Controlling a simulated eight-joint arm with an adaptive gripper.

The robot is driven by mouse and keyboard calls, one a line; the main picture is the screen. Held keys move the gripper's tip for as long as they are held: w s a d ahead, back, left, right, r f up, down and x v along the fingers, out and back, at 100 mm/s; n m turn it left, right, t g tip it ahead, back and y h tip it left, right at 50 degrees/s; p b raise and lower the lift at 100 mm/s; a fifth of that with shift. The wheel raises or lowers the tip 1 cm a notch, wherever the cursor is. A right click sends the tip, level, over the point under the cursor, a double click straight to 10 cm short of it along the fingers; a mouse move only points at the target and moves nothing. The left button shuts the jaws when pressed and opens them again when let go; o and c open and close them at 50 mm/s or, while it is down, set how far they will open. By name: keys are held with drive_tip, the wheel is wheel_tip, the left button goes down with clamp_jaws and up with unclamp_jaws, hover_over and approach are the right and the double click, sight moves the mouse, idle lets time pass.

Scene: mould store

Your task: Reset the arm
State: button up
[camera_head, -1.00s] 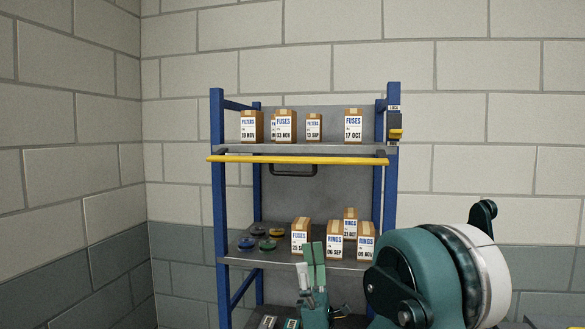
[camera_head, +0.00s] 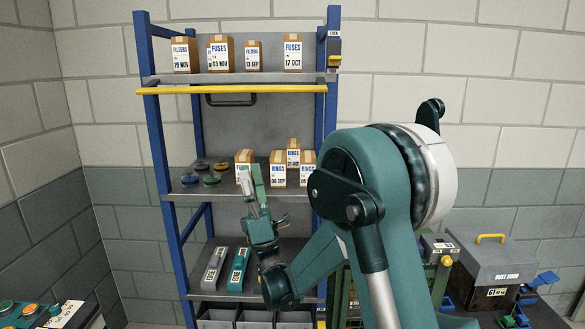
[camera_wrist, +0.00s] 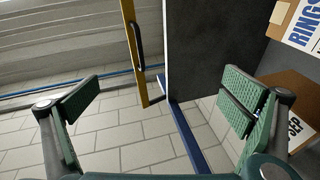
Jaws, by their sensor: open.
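My gripper (camera_head: 254,188) is in front of the shelf rack, at the height of its middle shelf (camera_head: 225,188). In the wrist view my gripper (camera_wrist: 158,97) has its two green finger pads wide apart with nothing between them. In the head view it overlaps a fuses box (camera_head: 242,157) and hides part of it. A rings box (camera_wrist: 302,28) shows close by at the upper right of the wrist view, beside the right finger. My arm reaches in from the lower right of the head view.
The yellow bar (camera_head: 230,89) crosses the rack front below the top shelf (camera_head: 230,79), which holds several boxes. Round coloured items (camera_head: 211,180) sit left on the middle shelf. A grey case (camera_head: 490,262) stands at right. A control panel (camera_head: 45,314) is at lower left.

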drive_tip(key=w+r+m+h+p, duration=0.2)
drive_tip(key=w+r+m+h, duration=0.45)
drive_tip(key=m+h, duration=0.55)
drive_tip(key=s+d+f+m+g+h+b, duration=0.1)
drive_tip(key=s+d+f+m+g+h, duration=0.15)
drive_tip(key=s+d+f+m, duration=0.35)
drive_tip(key=s+d+f+m+g+h, duration=0.2)
drive_tip(key=d+f+h, duration=0.1)
drive_tip(key=d, duration=0.6)
drive_tip(key=s+d+f+m+g+h+b, duration=0.1)
drive_tip(key=s+d+f+m+g+h, duration=0.2)
drive_tip(key=s+d+f+m, duration=0.3)
drive_tip(key=s+d+f+m+g+h, duration=0.1)
drive_tip(key=s+d+f+m+g, duration=0.2)
drive_tip(key=s+d+f, duration=0.5)
drive_tip(key=s+d+f+m+g+h, duration=0.1)
drive_tip(key=s+d+f+m+g, duration=0.3)
drive_tip(key=s, duration=0.7)
drive_tip(key=s+d+f+m+g, duration=0.1)
drive_tip(key=s+d+f+m, duration=0.15)
drive_tip(key=s+f, duration=0.65)
wheel_tip(320, 180, up, 19)
drive_tip(key=s+p, duration=0.1)
drive_tip(key=p, duration=1.6)
drive_tip(key=shift+d+n, duration=0.2)
drive_tip(key=shift+n, duration=0.25)
drive_tip(key=shift+f, duration=0.15)
drive_tip(key=shift+c, duration=0.7)
